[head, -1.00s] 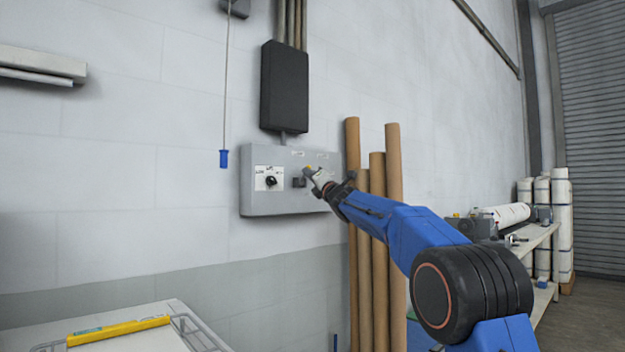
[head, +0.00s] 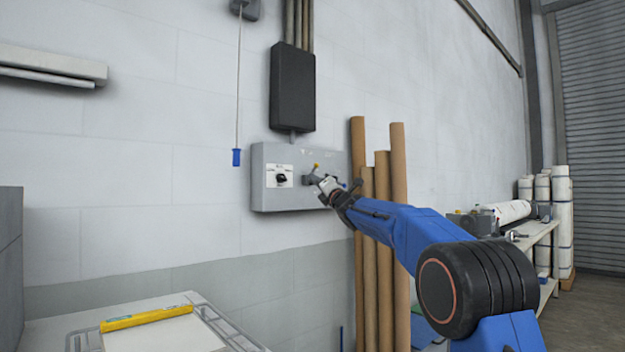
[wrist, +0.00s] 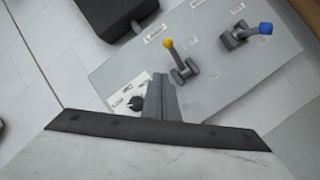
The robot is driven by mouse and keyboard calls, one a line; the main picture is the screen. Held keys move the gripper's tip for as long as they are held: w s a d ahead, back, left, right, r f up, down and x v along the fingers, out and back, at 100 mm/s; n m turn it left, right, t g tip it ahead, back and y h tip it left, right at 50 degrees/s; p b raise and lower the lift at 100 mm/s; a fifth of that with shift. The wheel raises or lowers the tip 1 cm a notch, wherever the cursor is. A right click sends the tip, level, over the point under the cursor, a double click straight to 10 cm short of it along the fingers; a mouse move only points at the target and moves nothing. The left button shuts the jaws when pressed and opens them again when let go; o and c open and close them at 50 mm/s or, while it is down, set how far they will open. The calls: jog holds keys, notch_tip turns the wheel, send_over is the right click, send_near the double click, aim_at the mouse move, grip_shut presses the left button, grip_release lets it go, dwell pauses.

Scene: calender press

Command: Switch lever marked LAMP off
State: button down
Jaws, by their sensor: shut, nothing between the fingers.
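A grey control panel (head: 262,196) is on the wall. It carries a lever with a yellow knob (wrist: 168,43), a lever with a blue knob (wrist: 265,28) and a black rotary knob (wrist: 137,103). The yellow lever (head: 316,166) tilts up from its dark base. Small white labels (wrist: 154,33) sit above the levers, but I cannot read them for certain. My gripper (wrist: 159,76) is shut and empty. In the wrist view its tips are between the rotary knob and the yellow lever's base. In the head view my gripper (head: 318,181) is just before the panel; contact cannot be told.
A black box (head: 293,87) is above the panel. A blue pull handle (head: 236,157) hangs on a cord left of it. Brown tubes (head: 384,230) stand close on the right. A table with a yellow bar (head: 147,317) is at lower left.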

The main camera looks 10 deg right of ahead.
jog(key=s+d+f, duration=0.1)
jog(key=s+d, duration=0.2)
jog(key=s, duration=0.4)
jog(key=shift+s+f, duration=0.15)
jog(key=shift+s, duration=0.05)
dwell(0.3)
